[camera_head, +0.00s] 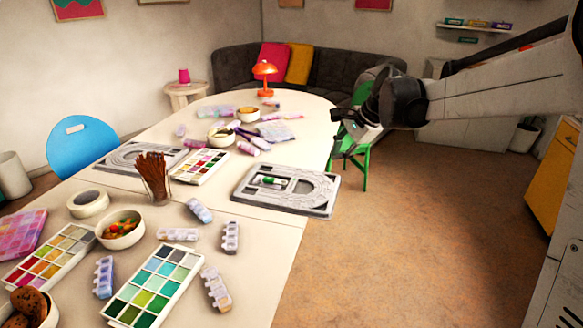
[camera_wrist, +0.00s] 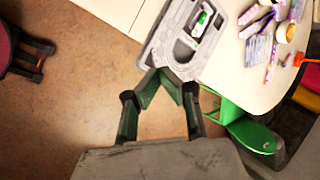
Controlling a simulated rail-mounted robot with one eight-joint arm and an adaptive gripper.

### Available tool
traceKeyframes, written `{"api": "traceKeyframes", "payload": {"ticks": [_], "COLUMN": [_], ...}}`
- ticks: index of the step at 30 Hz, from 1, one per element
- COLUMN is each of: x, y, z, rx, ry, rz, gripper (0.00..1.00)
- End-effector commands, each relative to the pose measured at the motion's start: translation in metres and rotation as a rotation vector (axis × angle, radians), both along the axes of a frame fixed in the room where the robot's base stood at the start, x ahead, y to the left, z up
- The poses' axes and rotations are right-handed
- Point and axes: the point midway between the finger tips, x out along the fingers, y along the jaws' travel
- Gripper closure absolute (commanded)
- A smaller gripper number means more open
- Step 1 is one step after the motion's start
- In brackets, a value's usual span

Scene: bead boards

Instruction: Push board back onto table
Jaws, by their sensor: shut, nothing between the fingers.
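A grey bead board (camera_head: 300,207) lies at the right edge of the white table (camera_head: 262,262), with its right end sticking out past the edge over the floor. A small green and white item (camera_head: 270,181) sits in a recess of it. The wrist view shows the board (camera_wrist: 168,38) with its rounded end overhanging, and the item (camera_wrist: 201,22) on it. My gripper (camera_head: 346,122) is above and to the right of the board, off the table. In the wrist view its fingertips (camera_wrist: 172,78) are shut and empty, appearing close to the board's overhanging end; whether they touch is unclear.
A second grey board (camera_head: 128,153) lies at the table's far left. Paint palettes (camera_head: 157,285), bead cases, bowls and a brush cup (camera_head: 155,188) crowd the table. A green chair (camera_head: 360,155) stands by the right edge. Floor (camera_head: 430,240) right of the table is clear.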

Motion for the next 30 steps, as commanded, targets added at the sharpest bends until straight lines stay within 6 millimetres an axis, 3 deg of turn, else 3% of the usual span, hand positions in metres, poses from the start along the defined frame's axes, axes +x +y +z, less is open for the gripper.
{"api": "traceKeyframes", "payload": {"ticks": [1, 6, 15, 24, 30], "x": [0.017, 0.064, 0.136, 0.182, 0.192], "y": [-0.002, -0.007, -0.018, -0.029, -0.031], "z": [-0.008, -0.036, -0.103, -0.173, -0.197], "rx": [0.031, 0.147, 0.341, 0.499, 0.546], "ry": [0.021, 0.107, 0.272, 0.431, 0.485], "rz": [-0.031, -0.144, -0.330, -0.480, -0.524], "gripper": [1.00, 1.00, 1.00, 1.00, 1.00]}}
